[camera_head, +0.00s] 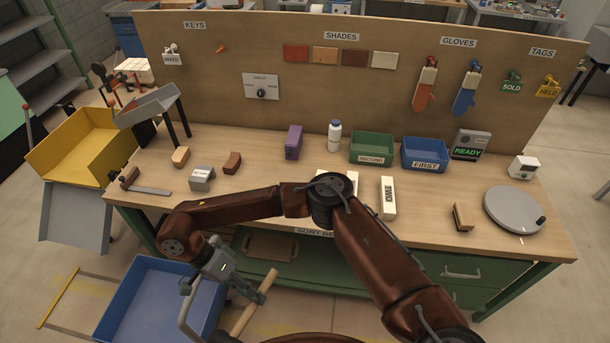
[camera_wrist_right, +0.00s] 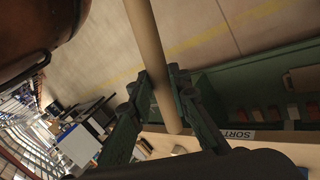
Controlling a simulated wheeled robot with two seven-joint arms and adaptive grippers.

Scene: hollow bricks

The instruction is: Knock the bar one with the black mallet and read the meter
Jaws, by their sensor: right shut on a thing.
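My right gripper (camera_head: 254,297) is in front of the bench, low over the floor, and is shut on a plain tan wooden handle (camera_head: 262,284). The wrist view shows the handle (camera_wrist_right: 150,45) between the two fingers (camera_wrist_right: 166,88). No black mallet head is visible in either view. A cream bar marked TWO (camera_head: 388,199) lies on the bench. A second cream bar (camera_head: 322,176) is mostly behind my right arm's elbow, so its label is hidden. The meter (camera_head: 470,144) stands at the back right with a green screen reading READY. My left gripper is out of view.
A green bin marked SECOND (camera_head: 371,148) and a blue bin marked FIRST (camera_head: 424,154) stand behind the bars. A round grey plate (camera_head: 513,210) is at the right. A blue crate (camera_head: 128,325) and a yellow bin (camera_head: 92,143) are at the left. A white bottle (camera_head: 334,136) stands mid-bench.

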